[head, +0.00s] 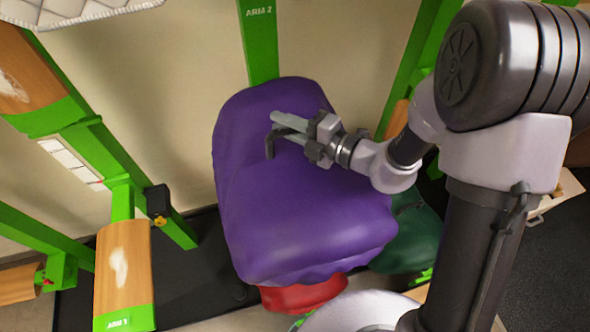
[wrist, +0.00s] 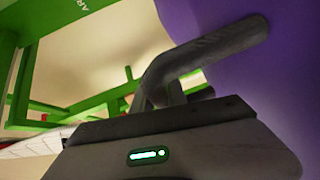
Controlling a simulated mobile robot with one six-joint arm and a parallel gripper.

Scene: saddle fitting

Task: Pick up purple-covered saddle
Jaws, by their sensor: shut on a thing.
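The purple-covered saddle (head: 300,210) fills the middle of the head view, in front of a green post marked "ARM 2". My gripper (head: 275,135) lies over the upper part of the purple cover, coming in from the right. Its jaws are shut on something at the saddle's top. In the wrist view my gripper's dark fingers (wrist: 205,65) lie close together against the purple cover (wrist: 285,60) at the right. The exact grip point is hidden.
Green racks with wooden arms stand on the left, one wooden block (head: 124,270) in front. A red piece (head: 305,295) shows under the saddle and a green one (head: 415,235) to its right. A white quilted pad (head: 75,10) hangs at the upper left.

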